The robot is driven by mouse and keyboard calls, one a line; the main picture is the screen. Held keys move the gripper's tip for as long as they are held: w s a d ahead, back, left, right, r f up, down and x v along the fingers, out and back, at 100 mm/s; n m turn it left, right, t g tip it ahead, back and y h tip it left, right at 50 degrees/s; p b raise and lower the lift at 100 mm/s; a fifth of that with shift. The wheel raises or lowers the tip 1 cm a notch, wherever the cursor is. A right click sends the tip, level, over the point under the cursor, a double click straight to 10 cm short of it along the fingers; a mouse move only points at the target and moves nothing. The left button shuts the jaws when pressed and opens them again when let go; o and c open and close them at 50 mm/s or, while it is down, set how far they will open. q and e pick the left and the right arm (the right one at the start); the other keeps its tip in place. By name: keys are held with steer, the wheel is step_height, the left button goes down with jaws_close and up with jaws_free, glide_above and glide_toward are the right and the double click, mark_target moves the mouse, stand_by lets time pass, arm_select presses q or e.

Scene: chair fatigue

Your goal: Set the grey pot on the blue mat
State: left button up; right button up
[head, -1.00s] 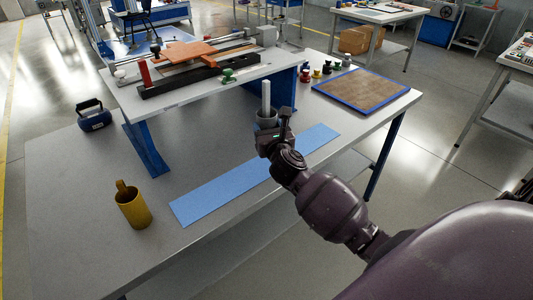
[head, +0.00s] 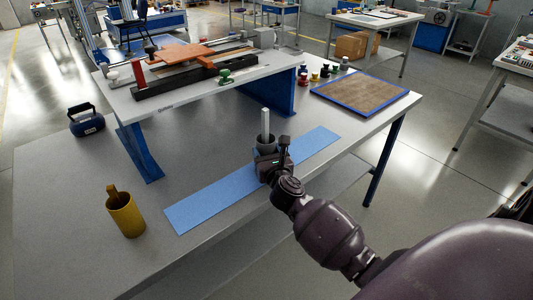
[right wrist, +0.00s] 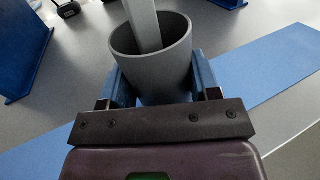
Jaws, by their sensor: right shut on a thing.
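The grey pot (head: 262,151) is a small round cup with a pale square rod (head: 265,122) standing in it. My right gripper (head: 266,155) is shut on the pot. In the right wrist view, the pot (right wrist: 152,75) sits upright between the two blue fingers (right wrist: 162,88). The blue mat (head: 215,198) is a long flat strip slanting across the table. It also shows in the right wrist view (right wrist: 268,70). The pot is at the mat's far long edge in the picture; I cannot tell whether it touches anything below. My left gripper is out of view.
A yellow mug (head: 125,214) stands left of the mat. A raised white bench (head: 190,94) on blue legs is behind the pot. A blue-rimmed brown board (head: 360,90) lies at the right. A dark blue handled object (head: 87,122) stands far left.

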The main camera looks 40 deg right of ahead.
steer(key=shift+f, duration=0.2)
steer(key=o, duration=1)
steer(key=shift+c, duration=0.2)
